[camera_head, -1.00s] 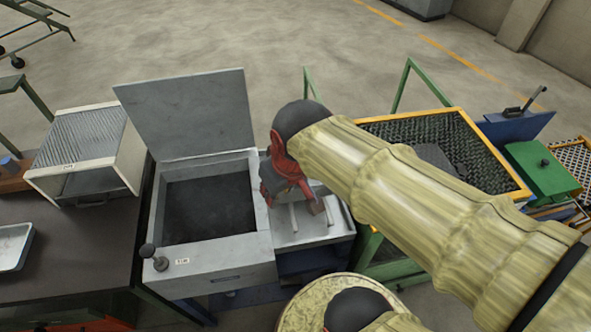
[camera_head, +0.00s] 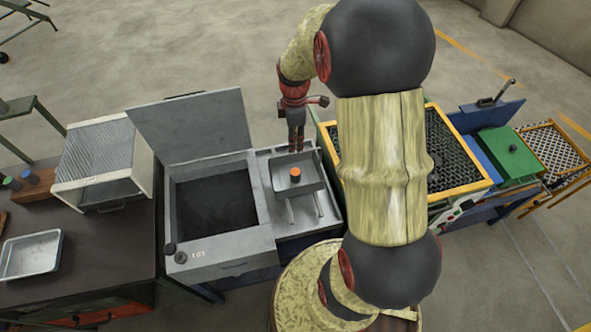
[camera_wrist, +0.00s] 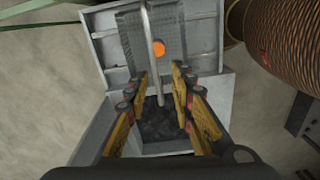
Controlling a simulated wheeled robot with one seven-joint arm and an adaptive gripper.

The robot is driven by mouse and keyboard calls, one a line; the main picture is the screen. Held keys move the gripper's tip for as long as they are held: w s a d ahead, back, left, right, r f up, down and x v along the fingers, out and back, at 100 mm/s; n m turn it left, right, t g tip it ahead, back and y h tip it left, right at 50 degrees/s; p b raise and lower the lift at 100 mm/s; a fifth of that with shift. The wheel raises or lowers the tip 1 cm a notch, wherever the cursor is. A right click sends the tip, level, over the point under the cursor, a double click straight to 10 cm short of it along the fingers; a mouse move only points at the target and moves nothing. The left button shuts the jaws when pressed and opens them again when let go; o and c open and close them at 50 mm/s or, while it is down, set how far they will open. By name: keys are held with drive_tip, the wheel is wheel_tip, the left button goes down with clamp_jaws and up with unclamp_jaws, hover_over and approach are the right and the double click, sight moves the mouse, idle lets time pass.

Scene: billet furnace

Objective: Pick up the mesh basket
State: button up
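The mesh basket (camera_head: 313,181) is a small grey container on the light-grey shelf at the right of an open tank. An orange piece (camera_head: 295,175) lies in it. The wrist view shows its grey mesh (camera_wrist: 134,28) at the top, and the orange piece (camera_wrist: 158,48). A thin rod-like handle (camera_wrist: 158,88) crosses the picture from the basket down between the fingers. My gripper (camera_head: 297,146) is just behind and above the basket, pointing down. In the wrist view my gripper (camera_wrist: 158,74) is open, its fingers apart on both sides of the rod; I see no contact.
The tank (camera_head: 259,247) has dark grainy contents and a raised lid (camera_head: 192,127). A dark table (camera_head: 105,245) with a metal tray (camera_head: 31,255) stands at left. A yellow-framed mesh conveyor (camera_head: 478,188) and a green box (camera_head: 510,153) are at right.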

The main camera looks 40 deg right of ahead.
sight(296, 153)
drive_tip(key=shift+w+d+f+n, duration=0.2)
drive_tip(key=shift+w+d+n, duration=0.05)
drive_tip(key=shift+n, duration=0.35)
drive_tip(key=shift+w+d+f, duration=0.1)
drive_tip(key=shift+d+f, duration=0.05)
drive_tip(key=shift+f, duration=3.65)
drive_tip(key=shift+c, duration=0.3)
clamp_jaws()
drive_tip(key=shift+r, duration=0.1)
